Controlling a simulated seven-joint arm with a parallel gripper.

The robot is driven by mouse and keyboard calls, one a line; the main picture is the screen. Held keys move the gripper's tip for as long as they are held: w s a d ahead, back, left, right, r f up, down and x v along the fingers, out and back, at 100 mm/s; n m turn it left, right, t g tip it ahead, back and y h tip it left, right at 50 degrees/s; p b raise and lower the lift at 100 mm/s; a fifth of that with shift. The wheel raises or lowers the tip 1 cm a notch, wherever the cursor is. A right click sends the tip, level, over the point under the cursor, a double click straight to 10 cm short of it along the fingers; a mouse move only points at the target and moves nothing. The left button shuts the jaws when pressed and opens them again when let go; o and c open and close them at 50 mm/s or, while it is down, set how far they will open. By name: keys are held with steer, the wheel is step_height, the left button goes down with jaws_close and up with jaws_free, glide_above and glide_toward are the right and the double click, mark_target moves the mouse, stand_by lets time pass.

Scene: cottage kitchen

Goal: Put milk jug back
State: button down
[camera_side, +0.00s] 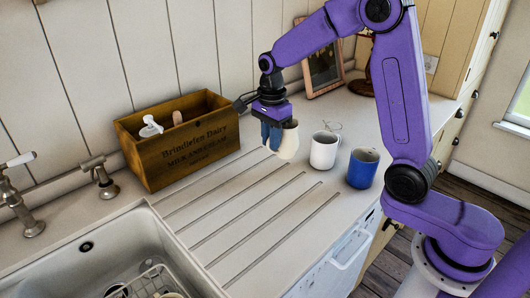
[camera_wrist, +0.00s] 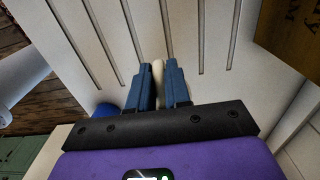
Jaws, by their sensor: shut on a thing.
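The milk jug, a small cream-coloured vessel (camera_side: 289,143), is at my gripper (camera_side: 271,138) in the side view, partly hidden behind the blue fingers. My gripper points down and is shut on it. In the wrist view a narrow cream strip of the jug (camera_wrist: 158,72) shows between the two fingers of my gripper (camera_wrist: 160,84). I cannot tell whether its base touches the counter. A wooden crate (camera_side: 185,155) lettered "Brindlefen Dairy" stands on the counter to the left of my gripper. A white item with a spout (camera_side: 150,127) shows inside the crate.
A white mug (camera_side: 324,152) and a blue mug (camera_side: 363,168) stand just right of the jug. A sink (camera_side: 120,238) with taps is at the left. A picture frame (camera_side: 325,75) leans at the back. The grooved counter (camera_side: 235,215) in front of the crate is clear.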

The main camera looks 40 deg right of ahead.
steer(key=shift+w+a+f, duration=0.1)
steer(key=shift+w+f, duration=0.25)
steer(key=shift+f, duration=0.6)
steer(key=shift+w+d+f, duration=0.1)
steer(key=shift+w+f, duration=0.25)
steer(key=shift+f, duration=0.55)
steer(key=shift+w+a+f, duration=0.1)
steer(key=shift+w+f, duration=0.25)
steer(key=shift+f, duration=0.6)
steer(key=shift+f, duration=0.15)
steer(key=c, duration=1.1)
jaws_free()
step_height(320, 180, up, 12)
steer(key=shift+r, duration=0.2)
